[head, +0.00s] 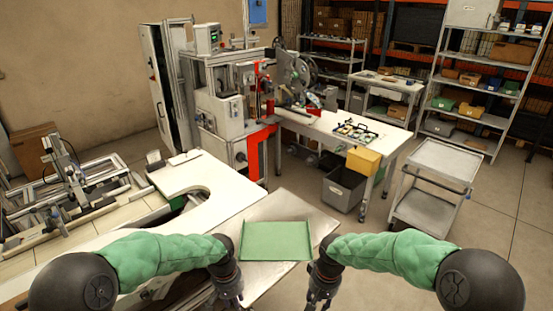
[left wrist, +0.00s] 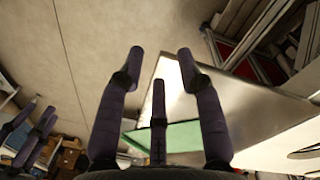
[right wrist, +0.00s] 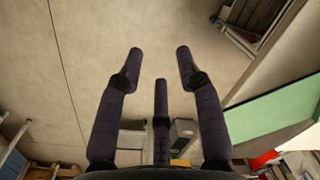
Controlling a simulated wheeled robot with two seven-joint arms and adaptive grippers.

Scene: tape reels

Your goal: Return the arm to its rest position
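My left gripper (head: 230,292) hangs at the lower middle of the head view, left of a flat green tray (head: 275,241). In the left wrist view its dark fingers (left wrist: 160,62) are spread with nothing between them. My right gripper (head: 322,290) hangs on the tray's right side. In the right wrist view its fingers (right wrist: 159,62) are also spread and empty. Both arms are bent inward, with green sleeves. The tray looks empty and also shows in the right wrist view (right wrist: 280,108).
The tray lies on a metal-topped table (head: 284,204) beside a white curved worktop (head: 215,172). A reel machine (head: 297,75) and a bench with a yellow bin (head: 363,160) stand behind. A grey cart (head: 436,160) is at the right. Open floor lies right of the table.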

